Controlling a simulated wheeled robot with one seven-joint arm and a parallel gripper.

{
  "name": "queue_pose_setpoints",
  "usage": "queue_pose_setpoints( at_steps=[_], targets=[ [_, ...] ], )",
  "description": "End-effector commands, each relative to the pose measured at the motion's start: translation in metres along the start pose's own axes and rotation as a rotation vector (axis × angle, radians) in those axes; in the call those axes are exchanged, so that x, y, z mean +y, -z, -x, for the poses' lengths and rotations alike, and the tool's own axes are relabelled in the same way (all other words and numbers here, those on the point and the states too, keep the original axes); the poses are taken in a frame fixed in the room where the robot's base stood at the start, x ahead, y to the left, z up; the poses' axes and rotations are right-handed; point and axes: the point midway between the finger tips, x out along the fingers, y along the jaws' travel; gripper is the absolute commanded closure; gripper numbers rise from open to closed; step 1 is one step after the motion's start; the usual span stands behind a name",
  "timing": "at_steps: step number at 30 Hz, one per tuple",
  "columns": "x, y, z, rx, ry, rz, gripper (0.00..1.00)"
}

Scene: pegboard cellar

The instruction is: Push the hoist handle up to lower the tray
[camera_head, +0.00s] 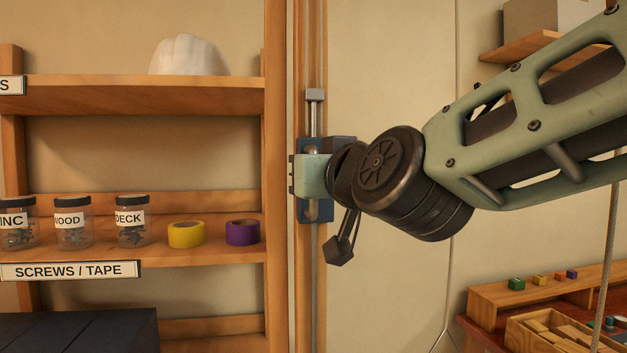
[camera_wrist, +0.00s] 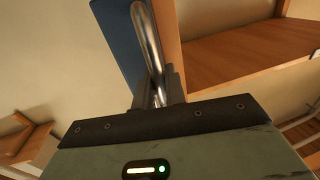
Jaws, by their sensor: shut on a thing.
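The hoist handle is a shiny curved metal bar (camera_wrist: 148,40) in front of a blue plate (camera_wrist: 118,20), seen in the wrist view. The plate (camera_head: 318,214) is fixed to an upright wooden post in the head view. My gripper (camera_head: 308,175) is shut on the handle, with its fingers around the bar (camera_wrist: 162,92). The gripper hides the middle of the handle in the head view. A grey metal rod with a block on top (camera_head: 314,96) rises above the plate. I cannot make out the hoist's tray in either view.
Wooden shelves (camera_head: 140,95) stand left of the post, with a white helmet (camera_head: 189,56), labelled jars (camera_head: 133,226), and yellow (camera_head: 186,234) and purple (camera_head: 242,232) tape rolls. At lower right are a bench with a block box (camera_head: 550,335) and a rope (camera_head: 609,240).

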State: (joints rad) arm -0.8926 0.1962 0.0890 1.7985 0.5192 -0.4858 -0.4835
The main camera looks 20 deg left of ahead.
Motion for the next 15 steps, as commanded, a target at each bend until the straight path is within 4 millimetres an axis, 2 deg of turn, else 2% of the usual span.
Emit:
queue_pose_setpoints(
  at_steps=[1,14,15],
  targets=[
    [0.0006,0.0067,0.0,0.005,-0.002,0.0,1.0],
    [0.0008,0.0111,0.0001,0.011,-0.002,-0.001,1.0],
    [0.0008,0.0111,0.0001,0.011,-0.002,-0.001,0.76]
  ],
)
